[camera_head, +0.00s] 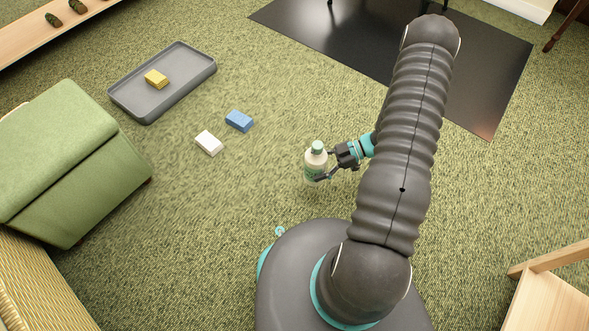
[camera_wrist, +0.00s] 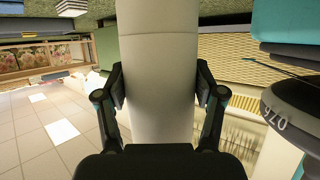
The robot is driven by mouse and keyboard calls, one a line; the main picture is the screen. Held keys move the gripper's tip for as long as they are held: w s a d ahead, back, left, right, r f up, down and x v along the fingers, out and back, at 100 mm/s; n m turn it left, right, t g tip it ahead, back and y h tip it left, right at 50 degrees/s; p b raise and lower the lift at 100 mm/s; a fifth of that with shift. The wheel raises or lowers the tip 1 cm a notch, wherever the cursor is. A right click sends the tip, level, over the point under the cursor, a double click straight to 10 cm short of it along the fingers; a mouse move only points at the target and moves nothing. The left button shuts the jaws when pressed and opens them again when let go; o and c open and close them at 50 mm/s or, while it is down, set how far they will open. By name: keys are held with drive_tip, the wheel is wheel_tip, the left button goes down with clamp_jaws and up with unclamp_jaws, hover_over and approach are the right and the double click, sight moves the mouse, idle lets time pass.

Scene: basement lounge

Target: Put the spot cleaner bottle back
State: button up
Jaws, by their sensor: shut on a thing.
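The spot cleaner bottle (camera_head: 315,165) is white with a green cap and a green-marked label. It is upright in the head view, near the middle of the picture. My gripper (camera_head: 322,168) is shut around its body from the right. In the wrist view the bottle's pale body (camera_wrist: 157,75) fills the middle, with a black finger on each side of it. The bottle appears to be held above the carpet; its exact height cannot be told.
A grey tray (camera_head: 190,92) with a yellow block (camera_head: 156,79) lies at upper left. A white block (camera_head: 208,143) and a blue block (camera_head: 239,121) lie on the carpet. A green ottoman (camera_head: 60,150) stands left. A black mat (camera_head: 480,85) lies at upper right.

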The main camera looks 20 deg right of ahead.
drive_tip(key=shift+w+a+f+b, duration=0.45)
drive_tip(key=shift+w+a+f, duration=0.4)
drive_tip(key=shift+w+f, duration=0.7)
drive_tip(key=shift+w+a+f+b, duration=0.4)
drive_tip(key=shift+w+a+f, duration=0.45)
drive_tip(key=shift+w+f, duration=0.65)
drive_tip(key=shift+w+a+f+b, duration=0.45)
drive_tip(key=shift+w+a+f, duration=0.55)
drive_tip(key=shift+f, duration=0.85)
drive_tip(key=shift+w+d+f, duration=0.15)
drive_tip(key=o, duration=1.6)
drive_tip(key=shift+c, duration=0.2)
